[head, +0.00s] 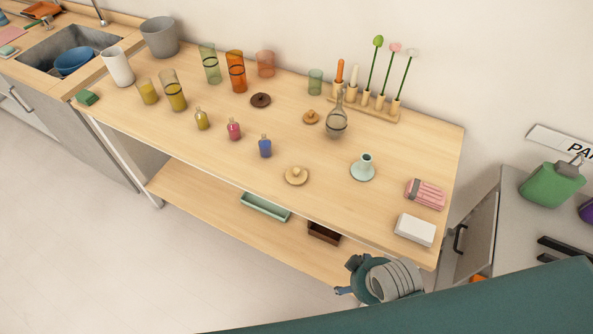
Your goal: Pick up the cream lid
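The cream lid (296,175) is a round, pale tan disc with a small knob on top. It lies flat, knob up, near the front edge of the wooden table (220,140). Nothing touches it. A dark brown lid (260,100) and an orange-tan lid (311,117) lie farther back. My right gripper (347,276) seems to be at the end of the grey and teal arm part at the bottom, in front of the table and below right of the cream lid. Its fingers are too unclear to tell open or shut. My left gripper is not in view.
A blue bottle (265,147) stands left of the lid, and a pale green candle holder (363,168) stands to the right. A pink striped bundle (426,194) and a white block (415,230) are at the right end. The tabletop around the cream lid is clear.

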